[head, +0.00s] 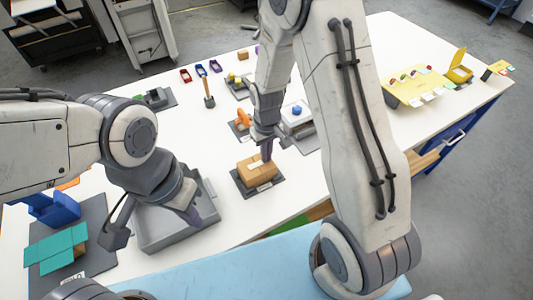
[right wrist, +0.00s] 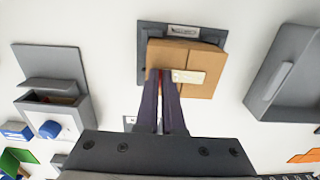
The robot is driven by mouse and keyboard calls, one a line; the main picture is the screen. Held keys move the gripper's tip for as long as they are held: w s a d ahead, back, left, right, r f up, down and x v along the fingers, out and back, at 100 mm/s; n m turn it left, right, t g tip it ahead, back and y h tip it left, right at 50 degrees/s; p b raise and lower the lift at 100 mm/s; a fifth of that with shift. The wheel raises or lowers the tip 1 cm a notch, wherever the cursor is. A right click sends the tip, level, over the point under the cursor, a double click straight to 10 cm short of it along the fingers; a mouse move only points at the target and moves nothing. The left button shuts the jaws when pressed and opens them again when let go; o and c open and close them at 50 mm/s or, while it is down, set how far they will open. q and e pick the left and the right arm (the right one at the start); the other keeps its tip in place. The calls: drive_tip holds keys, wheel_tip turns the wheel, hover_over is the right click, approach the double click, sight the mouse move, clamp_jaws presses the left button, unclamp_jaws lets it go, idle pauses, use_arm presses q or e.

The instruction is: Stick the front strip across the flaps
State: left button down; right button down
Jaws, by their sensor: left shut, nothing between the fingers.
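A closed brown cardboard box (head: 254,174) sits on a dark mat (head: 274,185) mid-table; it also shows in the right wrist view (right wrist: 205,57). A pale strip (right wrist: 189,77) lies on the box top in the right wrist view, beside my right fingertips. My right gripper (head: 266,155) points down at the box top, and its fingers are close together in the right wrist view (right wrist: 161,74). Whether they pinch the strip's end is unclear. My left gripper (head: 196,216) is shut and empty over a grey tray (head: 150,240).
A grey dispenser-like unit (head: 303,128) with a blue knob stands behind the box. A blue bin (head: 60,207) and a teal flat carton (head: 55,249) lie at left. A yellow board (head: 415,88) lies far right. White table is free between box and tray.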

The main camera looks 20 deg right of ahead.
drive_tip(key=shift+s, duration=0.1)
idle(0.6)
drive_tip(key=c, duration=0.6)
unclamp_jaws()
drive_tip(key=shift+c, duration=0.2)
drive_tip(key=shift+r, duration=0.1)
drive_tip(key=shift+r+p, duration=3.5)
drive_tip(key=shift+r, duration=0.5)
drive_tip(key=shift+a, duration=0.1)
drive_tip(key=s+a+r+n+b, duration=0.2)
drive_tip(key=s+a+r+b, duration=0.2)
drive_tip(key=s+a+b, duration=0.3)
drive_tip(key=s+a+r+n+b, duration=0.1)
drive_tip(key=s+a+b, duration=0.1)
drive_tip(key=s, duration=0.5)
drive_tip(key=s+a+r+n+y+b, duration=0.1)
drive_tip(key=s+n+b, duration=0.1)
drive_tip(key=s, duration=0.6)
drive_tip(key=shift+a+r, duration=0.25)
drive_tip(key=shift+a, duration=0.15)
